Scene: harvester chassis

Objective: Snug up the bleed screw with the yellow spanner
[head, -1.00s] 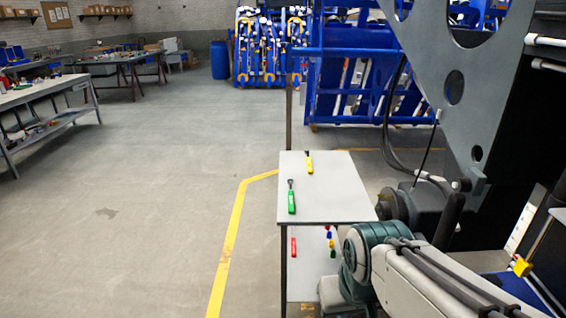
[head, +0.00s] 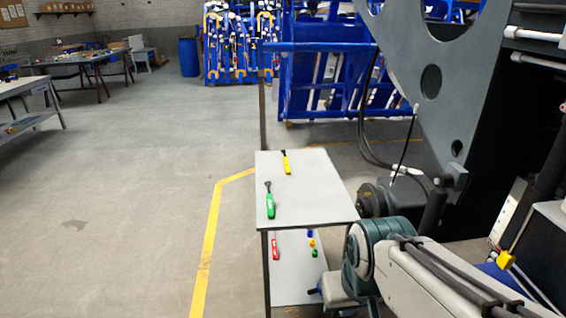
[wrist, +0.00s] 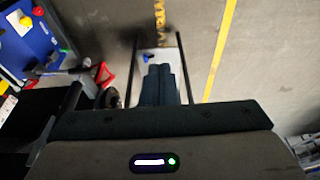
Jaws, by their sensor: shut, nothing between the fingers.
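The yellow-handled spanner (head: 286,162) lies on the grey top of the small table (head: 310,190), near its far edge, with its dark end pointing away. In the wrist view my gripper (wrist: 159,70) points away from the camera, its two dark fingers together and empty. In the head view my arm is at the lower right beside the table, and I cannot make out the gripper's fingers there. The spanner is apart from my arm. I cannot pick out the bleed screw in either view.
A green-handled tool (head: 269,205) lies nearer on the same tabletop. A red-handled tool (head: 275,249) and small coloured pieces (head: 311,243) are on the lower shelf. The large grey chassis plate (head: 440,90) stands close at right. Open floor (head: 130,200) lies to the left.

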